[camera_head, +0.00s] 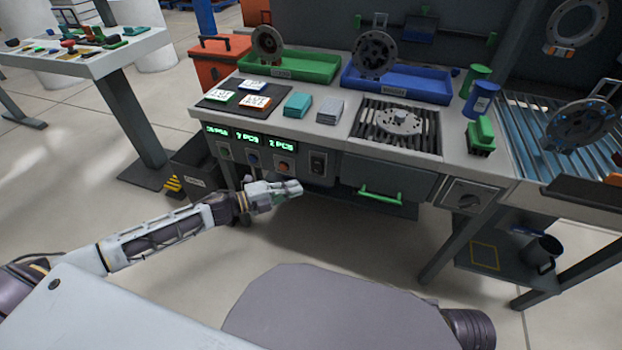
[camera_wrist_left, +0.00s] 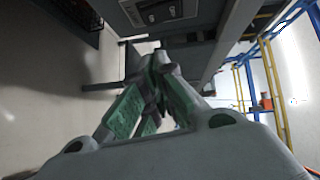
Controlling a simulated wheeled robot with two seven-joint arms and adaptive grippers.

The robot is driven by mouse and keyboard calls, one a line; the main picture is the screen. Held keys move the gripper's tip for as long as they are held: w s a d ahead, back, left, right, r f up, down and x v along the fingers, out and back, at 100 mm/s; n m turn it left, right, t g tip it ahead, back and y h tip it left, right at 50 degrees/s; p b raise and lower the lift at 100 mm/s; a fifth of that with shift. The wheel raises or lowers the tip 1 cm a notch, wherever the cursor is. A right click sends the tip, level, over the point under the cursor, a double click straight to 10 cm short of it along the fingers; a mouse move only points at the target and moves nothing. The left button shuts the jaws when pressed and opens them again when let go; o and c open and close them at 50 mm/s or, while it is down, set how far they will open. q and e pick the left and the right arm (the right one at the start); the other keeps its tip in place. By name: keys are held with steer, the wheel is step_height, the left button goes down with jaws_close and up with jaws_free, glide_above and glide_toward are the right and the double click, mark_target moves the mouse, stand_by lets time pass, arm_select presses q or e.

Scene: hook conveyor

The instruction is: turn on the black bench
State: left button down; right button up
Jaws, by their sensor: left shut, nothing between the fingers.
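The dark bench (camera_head: 390,150) with a light grey top stands across the middle of the head view. Its front panel has lit green displays (camera_head: 235,138), small buttons (camera_head: 284,166) and a black rocker switch (camera_head: 318,162). My left gripper (camera_head: 298,188) is shut and empty, just below and left of the rocker switch in the picture; contact with the panel cannot be told. Its green-padded fingers also show in the left wrist view (camera_wrist_left: 160,75), meeting near the tips. My right gripper is not in view.
A green drawer handle (camera_head: 380,194) sticks out right of the gripper. Green (camera_head: 288,66) and blue (camera_head: 397,84) trays, cards and a finned plate with a metal part occupy the bench top. A side table (camera_head: 75,62) stands at left. Open floor lies in front.

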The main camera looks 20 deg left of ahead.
mark_target(317, 166)
arm_select(q)
steer(key=w+d+f+b, duration=0.1)
steer(key=w+d+b, duration=0.1)
steer(key=w, duration=0.5)
steer(key=shift+d, duration=0.85)
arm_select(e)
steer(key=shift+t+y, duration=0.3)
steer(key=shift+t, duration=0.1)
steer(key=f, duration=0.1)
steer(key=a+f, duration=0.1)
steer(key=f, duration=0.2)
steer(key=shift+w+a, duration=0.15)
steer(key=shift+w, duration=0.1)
arm_select(q)
steer(key=shift+w+f, duration=0.1)
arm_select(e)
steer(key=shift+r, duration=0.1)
arm_select(q)
steer(key=shift+b, duration=0.3)
